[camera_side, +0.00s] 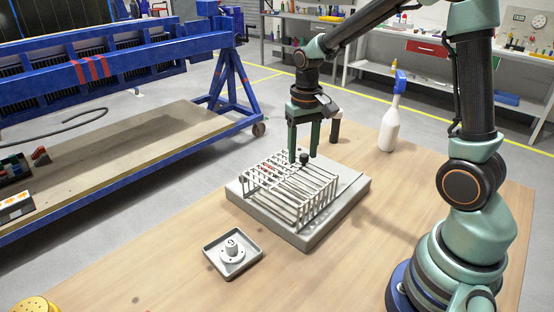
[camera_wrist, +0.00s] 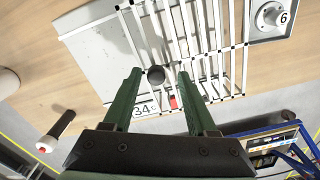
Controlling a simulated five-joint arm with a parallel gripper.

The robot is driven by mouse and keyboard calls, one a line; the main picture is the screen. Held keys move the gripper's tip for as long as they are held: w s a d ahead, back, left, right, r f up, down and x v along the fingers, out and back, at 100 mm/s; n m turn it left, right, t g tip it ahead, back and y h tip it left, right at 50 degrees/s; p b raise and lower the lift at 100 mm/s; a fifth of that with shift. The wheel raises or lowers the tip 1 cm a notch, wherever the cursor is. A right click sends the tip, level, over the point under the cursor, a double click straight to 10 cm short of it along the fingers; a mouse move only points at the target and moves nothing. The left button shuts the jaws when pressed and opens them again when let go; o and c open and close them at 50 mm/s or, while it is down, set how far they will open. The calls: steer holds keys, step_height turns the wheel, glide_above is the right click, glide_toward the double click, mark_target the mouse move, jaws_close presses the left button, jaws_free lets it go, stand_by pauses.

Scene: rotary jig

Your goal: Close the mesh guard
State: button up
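The mesh guard (camera_side: 290,190) is a pale cage of bars on a grey base plate (camera_side: 352,192). In the side view it stands over the left and middle of the plate, with a bare strip at the right. In the wrist view the guard (camera_wrist: 222,60) covers the plate's right part, and the plate (camera_wrist: 95,45) is bare at the left. A dark round knob (camera_wrist: 155,74) shows between my fingers. My gripper (camera_side: 303,154) points down at the guard's far side, fingers apart around the knob's place. Contact with the knob cannot be told.
A square tray (camera_side: 212,243) with a round part marked 6 (camera_wrist: 270,17) lies in front of the plate. A spray bottle (camera_side: 390,128) stands behind right.

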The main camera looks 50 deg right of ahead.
steer(key=shift+r, duration=0.15)
step_height(320, 180, up, 12)
stand_by(0.4)
steer(key=s+a+f+n+t, duration=0.1)
steer(key=s+a+n+t, duration=0.3)
steer(key=s, duration=0.5)
steer(key=shift+s+a+t, duration=0.15)
steer(key=shift+a+t, duration=0.65)
steer(key=shift+a, duration=0.45)
